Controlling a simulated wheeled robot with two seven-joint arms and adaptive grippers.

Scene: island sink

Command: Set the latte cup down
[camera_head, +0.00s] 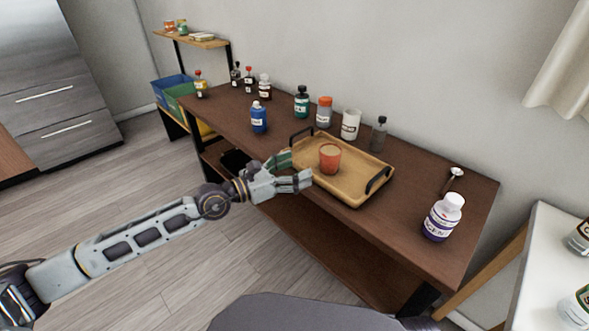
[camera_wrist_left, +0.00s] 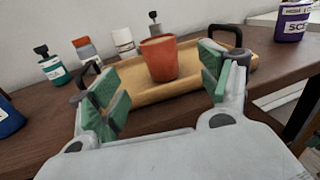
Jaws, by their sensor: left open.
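The latte cup (camera_head: 330,158) is an orange-red tumbler. It stands upright on a wooden tray (camera_head: 351,191) with dark handles. My left gripper (camera_head: 293,170) is open and empty at the tray's near left edge, its fingers pointing toward the cup. In the left wrist view the cup (camera_wrist_left: 158,58) stands beyond the two green finger pads, apart from them, and the tray (camera_wrist_left: 190,84) shows behind the fingers. My right gripper is in neither view.
A purple-labelled white bottle (camera_head: 443,217) stands at the right on the brown table (camera_head: 408,245). Bare tabletop lies right of the tray.

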